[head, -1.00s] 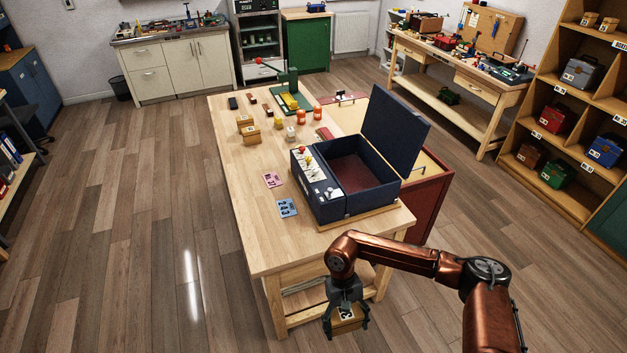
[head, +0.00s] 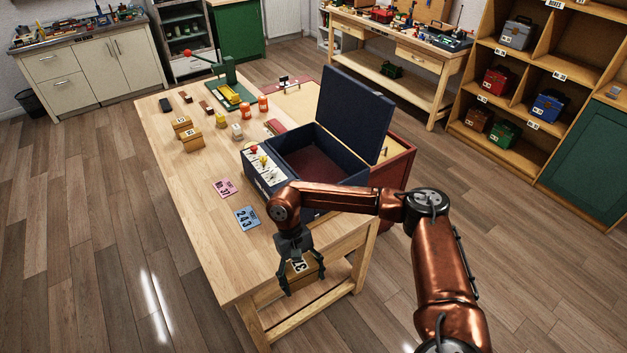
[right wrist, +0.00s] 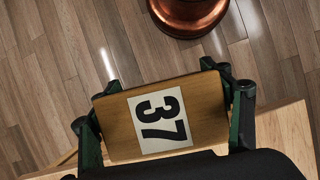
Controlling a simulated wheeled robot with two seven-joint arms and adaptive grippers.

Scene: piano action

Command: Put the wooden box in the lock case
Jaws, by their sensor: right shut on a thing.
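My right gripper (head: 304,283) is shut on a wooden box with a white "37" label. The gripper hangs at the near end of the workbench, in front of the lock case. The dark blue lock case (head: 352,172) stands on the bench with its lid raised and its reddish inside empty. Its left panel carries red, yellow and white knobs. My arm covers part of its near side. My left gripper is out of view.
A pink card (head: 223,188) and a blue "243" card (head: 247,218) lie left of the case. Two small wooden boxes (head: 192,141), orange jars (head: 263,104) and a green press (head: 229,88) stand farther back. The bench's left near part is clear.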

